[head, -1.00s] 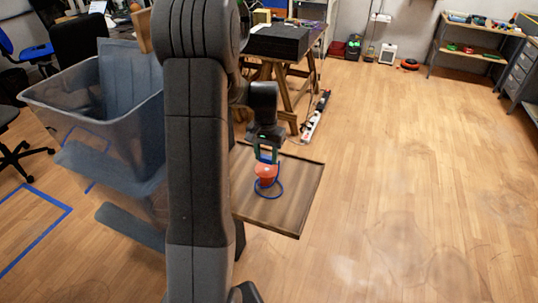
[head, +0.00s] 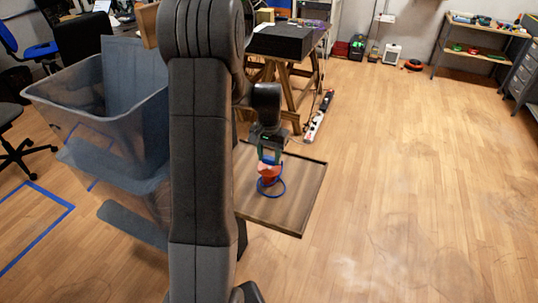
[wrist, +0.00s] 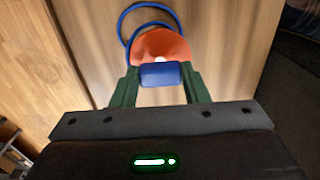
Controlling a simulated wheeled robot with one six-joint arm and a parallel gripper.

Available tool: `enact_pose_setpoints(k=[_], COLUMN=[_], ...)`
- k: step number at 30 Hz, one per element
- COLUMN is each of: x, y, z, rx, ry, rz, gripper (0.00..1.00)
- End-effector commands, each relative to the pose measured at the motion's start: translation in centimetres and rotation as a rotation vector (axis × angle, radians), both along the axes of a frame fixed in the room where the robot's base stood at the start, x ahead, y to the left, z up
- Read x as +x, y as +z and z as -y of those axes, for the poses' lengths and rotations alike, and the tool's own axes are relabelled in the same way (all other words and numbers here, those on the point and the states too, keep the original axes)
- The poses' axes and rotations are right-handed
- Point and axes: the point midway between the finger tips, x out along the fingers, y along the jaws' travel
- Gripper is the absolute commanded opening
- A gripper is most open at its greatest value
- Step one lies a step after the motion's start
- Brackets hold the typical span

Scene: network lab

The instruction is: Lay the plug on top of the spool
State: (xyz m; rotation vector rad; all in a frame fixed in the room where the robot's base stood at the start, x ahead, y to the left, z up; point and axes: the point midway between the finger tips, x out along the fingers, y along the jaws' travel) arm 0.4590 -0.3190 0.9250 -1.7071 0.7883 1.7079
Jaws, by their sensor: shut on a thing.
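The plug is a blue block that shows between my green fingertips in the wrist view (wrist: 161,74). My gripper (wrist: 160,82) is shut on it. A blue cable loop (wrist: 122,27) trails from behind it. The orange spool (wrist: 165,44) is just beyond the plug and partly hidden by it. In the head view my gripper (head: 269,156) points down over the orange spool (head: 269,171), with the blue loop around its lower part. I cannot tell whether the plug touches the spool.
The spool stands on a brown wooden tray-like top (head: 295,205) with a raised rim. A grey plastic bin (head: 125,125) stands at the left. A trestle table with a black box (head: 281,41) is behind, with a power strip (head: 319,115) on the floor. The floor at right is clear.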

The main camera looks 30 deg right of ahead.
Motion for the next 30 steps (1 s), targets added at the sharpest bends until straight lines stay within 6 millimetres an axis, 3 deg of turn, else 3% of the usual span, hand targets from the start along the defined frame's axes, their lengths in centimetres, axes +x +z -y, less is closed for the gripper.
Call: enact_pose_setpoints(k=[23, 24, 27, 30], x=[0.0, 0.0, 0.0, 0.0], y=[-2.1, -2.1, -2.0, -2.0], z=[0.0, 0.0, 0.0, 0.0], rx=[0.001, 0.001, 0.001, 0.001], ry=[0.000, 0.000, 0.000, 0.000], rz=[-0.001, -0.001, -0.001, -0.001], gripper=[0.19, 0.43, 0.62, 0.66])
